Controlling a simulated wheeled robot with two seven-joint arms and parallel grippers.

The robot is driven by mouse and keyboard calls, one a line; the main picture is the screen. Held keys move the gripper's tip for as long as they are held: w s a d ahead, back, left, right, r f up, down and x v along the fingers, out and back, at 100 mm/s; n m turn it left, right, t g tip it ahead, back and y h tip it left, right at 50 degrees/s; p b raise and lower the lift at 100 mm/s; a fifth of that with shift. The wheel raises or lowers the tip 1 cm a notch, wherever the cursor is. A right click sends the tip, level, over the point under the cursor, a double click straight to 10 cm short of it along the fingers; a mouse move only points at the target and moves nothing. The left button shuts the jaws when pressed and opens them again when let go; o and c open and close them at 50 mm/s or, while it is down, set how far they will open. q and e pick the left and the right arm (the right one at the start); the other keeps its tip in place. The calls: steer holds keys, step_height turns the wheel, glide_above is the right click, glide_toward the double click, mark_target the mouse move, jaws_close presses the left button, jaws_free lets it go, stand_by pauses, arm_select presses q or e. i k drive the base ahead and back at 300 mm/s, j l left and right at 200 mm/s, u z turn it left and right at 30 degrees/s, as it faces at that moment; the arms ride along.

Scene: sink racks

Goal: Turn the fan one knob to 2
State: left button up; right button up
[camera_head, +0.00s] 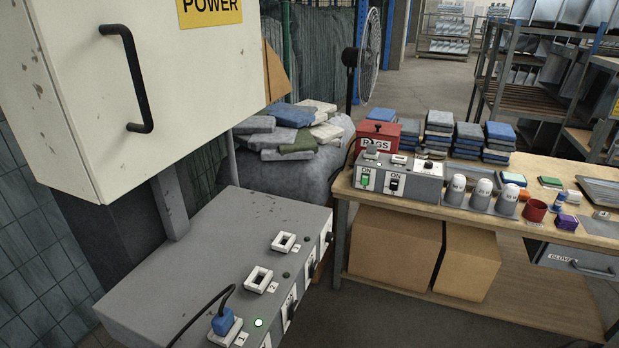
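A black standing fan (369,55) with a round wire cage stands at the back, behind the workbench. A grey metal box (200,262) at the lower left has several white sockets on top, and a blue plug (222,324) with a black cable sits in the nearest one. I cannot tell which is the fan one knob. Neither of my grippers is in view.
A white cabinet (75,90) with a black handle (135,85) and a POWER label overhangs the grey box. A wooden workbench (470,213) at right holds a grey switch box (398,180), a red rags box (376,135), folded cloths and white capped containers. Cartons stand below.

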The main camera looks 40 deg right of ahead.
mark_target(330, 237)
steer(key=z, duration=1.35)
